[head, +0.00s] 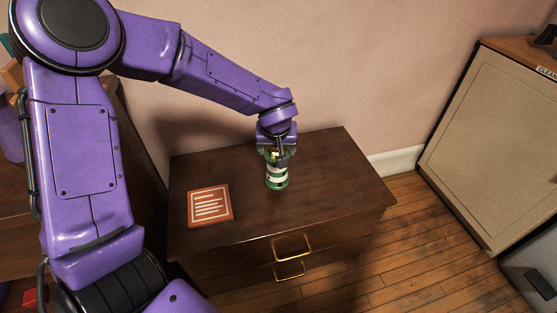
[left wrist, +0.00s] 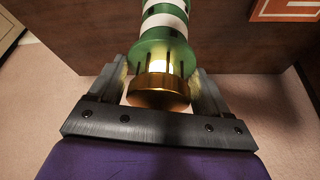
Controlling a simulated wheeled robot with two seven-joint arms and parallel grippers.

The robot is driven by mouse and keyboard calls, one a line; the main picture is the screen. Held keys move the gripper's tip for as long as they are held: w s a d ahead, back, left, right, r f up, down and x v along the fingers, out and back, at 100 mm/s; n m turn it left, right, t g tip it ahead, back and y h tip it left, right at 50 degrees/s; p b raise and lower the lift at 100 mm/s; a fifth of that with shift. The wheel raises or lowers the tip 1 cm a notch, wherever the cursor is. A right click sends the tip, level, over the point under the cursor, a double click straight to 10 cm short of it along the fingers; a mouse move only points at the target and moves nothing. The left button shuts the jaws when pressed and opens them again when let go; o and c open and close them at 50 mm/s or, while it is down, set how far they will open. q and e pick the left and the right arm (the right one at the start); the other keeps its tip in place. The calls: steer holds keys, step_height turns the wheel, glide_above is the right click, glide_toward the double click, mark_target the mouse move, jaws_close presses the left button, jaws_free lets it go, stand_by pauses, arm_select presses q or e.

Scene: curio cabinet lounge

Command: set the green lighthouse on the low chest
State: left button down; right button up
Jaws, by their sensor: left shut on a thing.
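I cannot tell whether the lighthouse's base touches the chest top. My right gripper is not in view.
An orange-red square with white lines (head: 209,204) lies on the chest top, left of the lighthouse. The chest top right of the lighthouse is clear. A beige-panelled cabinet (head: 490,120) stands at the right. The pink wall (head: 330,60) is close behind the chest.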

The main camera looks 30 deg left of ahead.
arm_select(q)
steer(key=f, duration=0.1)
steer(key=f+b, duration=0.1)
steer(key=f, duration=0.1)
steer(key=shift+w+d+f+b, duration=0.1)
steer(key=shift+w+f+b, duration=0.15)
steer(key=shift+f+b, duration=0.1)
steer(key=shift+r, duration=0.1)
jaws_free()
steer(key=p+v, duration=0.5)
steer(key=v, duration=0.7)
steer(key=shift+r+p, duration=0.15)
steer(key=shift+p, duration=0.2)
